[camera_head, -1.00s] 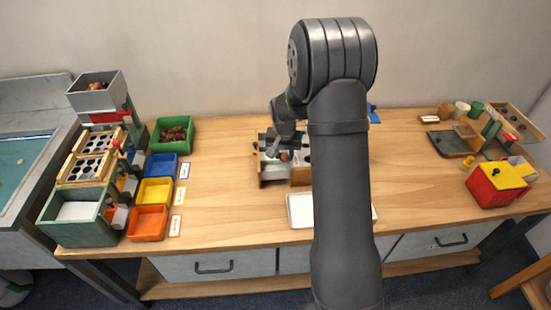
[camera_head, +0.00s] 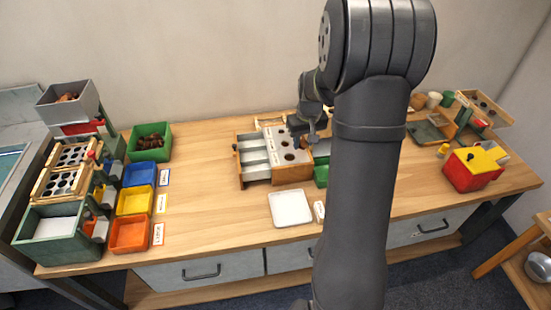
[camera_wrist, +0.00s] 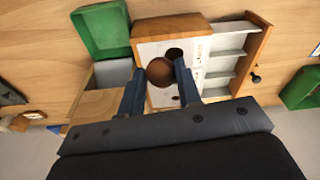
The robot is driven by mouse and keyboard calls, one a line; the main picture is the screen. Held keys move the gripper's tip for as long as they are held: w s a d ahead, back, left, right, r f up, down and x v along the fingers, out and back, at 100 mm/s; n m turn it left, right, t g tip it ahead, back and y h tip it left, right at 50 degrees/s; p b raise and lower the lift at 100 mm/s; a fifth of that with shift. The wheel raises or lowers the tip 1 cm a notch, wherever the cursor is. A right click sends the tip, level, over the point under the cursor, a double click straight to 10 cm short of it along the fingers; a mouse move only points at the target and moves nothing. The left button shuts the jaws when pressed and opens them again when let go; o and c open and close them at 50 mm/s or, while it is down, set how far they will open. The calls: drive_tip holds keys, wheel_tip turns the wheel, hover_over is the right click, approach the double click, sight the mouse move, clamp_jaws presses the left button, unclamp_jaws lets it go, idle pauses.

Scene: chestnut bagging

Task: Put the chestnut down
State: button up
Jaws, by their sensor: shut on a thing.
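The chestnut (camera_wrist: 159,71) is a round brown nut held between the two fingertips of my gripper (camera_wrist: 159,78) in the wrist view. My gripper is shut on it, over the white panel (camera_wrist: 154,48) with dark round holes on the wooden sorting box (camera_wrist: 180,27). One hole shows just beyond the chestnut and part of another nearer the gripper. In the head view, my gripper (camera_head: 305,138) is at the right part of the holed panel (camera_head: 283,140). I cannot tell whether the chestnut touches the panel.
Grey compartments (camera_head: 257,158) lie at the box's left, and a green bin (camera_head: 321,176) touches or nearly touches its right side. A white tray (camera_head: 290,208) lies in front. Blue, yellow and orange bins (camera_head: 134,201) stand left. The table between is clear.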

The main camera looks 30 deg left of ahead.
wheel_tip(320, 180, up, 2)
drive_tip(key=d+n, duration=0.2)
drive_tip(key=n, duration=0.1)
hover_over(275, 158)
drive_tip(key=f, duration=0.7)
drive_tip(key=shift+d, duration=0.25)
drive_tip(key=shift+f, duration=1.95)
drive_tip(key=o, duration=0.4)
drive_tip(key=shift+f, duration=0.15)
drive_tip(key=shift+c, duration=0.2)
drive_tip(key=o, duration=0.4)
wheel_tip(275, 158, up, 12)
drive_tip(key=d, duration=0.1)
drive_tip(key=shift+s+d, duration=0.35)
